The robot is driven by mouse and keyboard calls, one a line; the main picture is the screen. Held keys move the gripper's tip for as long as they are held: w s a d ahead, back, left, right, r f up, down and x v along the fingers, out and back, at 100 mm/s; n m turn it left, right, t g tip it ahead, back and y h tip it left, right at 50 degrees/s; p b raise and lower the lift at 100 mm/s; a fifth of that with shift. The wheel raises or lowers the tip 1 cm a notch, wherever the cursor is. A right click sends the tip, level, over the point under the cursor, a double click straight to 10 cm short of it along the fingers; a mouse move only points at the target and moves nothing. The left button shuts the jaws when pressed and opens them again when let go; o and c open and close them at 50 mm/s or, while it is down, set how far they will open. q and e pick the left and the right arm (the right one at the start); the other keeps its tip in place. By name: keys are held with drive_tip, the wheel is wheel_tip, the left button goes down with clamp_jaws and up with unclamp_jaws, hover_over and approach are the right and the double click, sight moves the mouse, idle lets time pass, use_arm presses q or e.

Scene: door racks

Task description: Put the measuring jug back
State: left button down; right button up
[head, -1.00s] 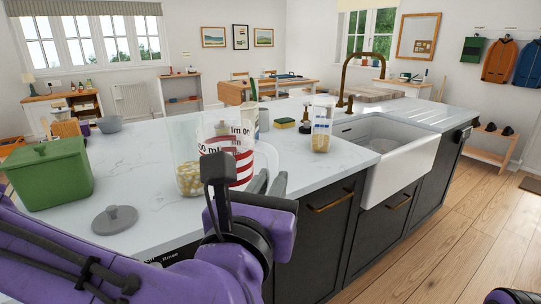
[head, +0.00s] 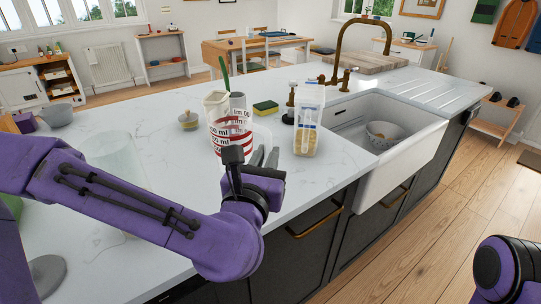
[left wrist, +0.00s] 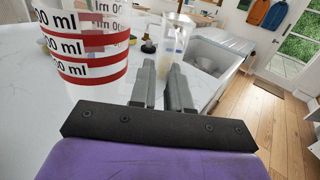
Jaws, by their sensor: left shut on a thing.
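The measuring jug (head: 232,136) is clear, with red and white bands and "ml" lettering. In the head view it is upright over the worktop, just left of my left gripper (head: 266,157). In the left wrist view the jug (left wrist: 85,45) fills the upper left, beside the grey fingers of the left gripper (left wrist: 163,78). The left gripper is shut on the jug's side; the clear handle is hard to make out between the fingers. I cannot tell whether the jug's base touches the worktop. My right gripper is not in view.
The white worktop (head: 170,98) holds a tall clear container with pale contents (head: 306,130), a yellow-green sponge (head: 265,107), a cream pitcher (head: 215,104) and a faint clear vessel (head: 115,158). A white sink (head: 405,160) holding a bowl (head: 384,134) is at right.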

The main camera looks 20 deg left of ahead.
use_arm(q)
drive_tip(key=w+p, duration=0.2)
drive_tip(key=shift+w+a, duration=0.35)
drive_tip(key=w+f, duration=0.1)
drive_tip(key=f, duration=0.2)
drive_tip(key=w+f, duration=0.2)
drive_tip(key=f, duration=0.2)
drive_tip(key=w+f+b, duration=0.1)
drive_tip(key=w+f, duration=0.1)
drive_tip(key=f, duration=0.1)
drive_tip(key=shift+w+a+f, duration=0.1)
drive_tip(key=shift+a+f, duration=0.15)
drive_tip(key=shift+a, duration=0.15)
drive_tip(key=shift+d, duration=0.1)
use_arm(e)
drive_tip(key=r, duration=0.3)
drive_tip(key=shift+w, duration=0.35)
use_arm(q)
drive_tip(key=shift+f, duration=0.1)
drive_tip(key=c, duration=1.1)
unclamp_jaws()
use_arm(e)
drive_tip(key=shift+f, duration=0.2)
